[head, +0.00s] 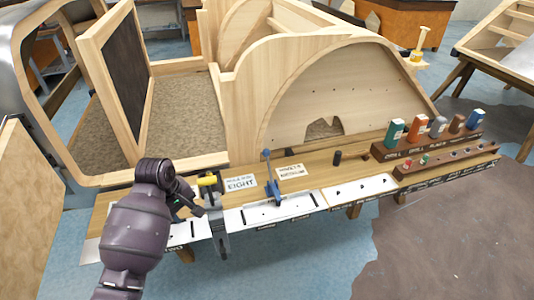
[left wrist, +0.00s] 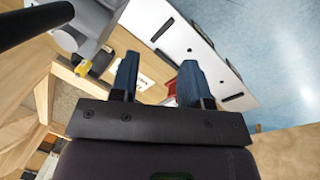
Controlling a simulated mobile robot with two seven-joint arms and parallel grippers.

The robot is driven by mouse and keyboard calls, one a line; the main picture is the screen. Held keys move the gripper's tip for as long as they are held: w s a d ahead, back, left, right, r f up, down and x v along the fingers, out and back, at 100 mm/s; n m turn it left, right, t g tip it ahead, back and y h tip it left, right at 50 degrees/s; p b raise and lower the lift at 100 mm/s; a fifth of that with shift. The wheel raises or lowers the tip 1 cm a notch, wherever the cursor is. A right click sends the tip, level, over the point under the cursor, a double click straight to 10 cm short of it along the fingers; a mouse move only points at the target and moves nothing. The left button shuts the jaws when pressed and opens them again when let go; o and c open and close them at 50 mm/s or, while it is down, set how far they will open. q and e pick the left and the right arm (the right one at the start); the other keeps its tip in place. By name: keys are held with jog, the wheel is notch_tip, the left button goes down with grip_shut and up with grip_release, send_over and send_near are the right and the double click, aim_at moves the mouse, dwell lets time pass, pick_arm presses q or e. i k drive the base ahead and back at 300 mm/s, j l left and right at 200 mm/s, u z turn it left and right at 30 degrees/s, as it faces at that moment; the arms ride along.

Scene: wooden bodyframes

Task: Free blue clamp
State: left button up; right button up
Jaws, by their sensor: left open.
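The blue clamp (head: 271,180) stands upright on the front edge of the wooden bench, between two paper labels. A grey clamp with a yellow handle (head: 213,210) is on the same edge to its left. My left gripper (head: 190,204) is just left of the grey clamp, apart from the blue clamp. In the left wrist view its two fingers (left wrist: 160,64) are spread with nothing clearly held between them. The grey clamp (left wrist: 88,25) fills the upper left there, close to the fingers. I cannot make out the blue clamp in that view. My right gripper is not in view.
The bench edge carries white slotted plates (head: 360,190). A wooden rack (head: 430,143) of coloured bottles stands at the right, and a small black peg (head: 337,158) stands left of it. The wooden bodyframe (head: 290,80) rises behind. Open floor lies in front.

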aim_at(266, 152)
jog(key=i+j+z, duration=0.1)
jog(key=j+z, duration=0.35)
jog(key=j, duration=0.3)
jog(key=i+j+z, duration=0.15)
jog(key=j+z, duration=0.25)
jog(key=i+j+z, duration=0.1)
jog(key=j+z, duration=0.3)
jog(key=j, duration=0.15)
jog(key=j+z, duration=0.85)
jog(key=j, duration=0.15)
jog(key=k, duration=0.05)
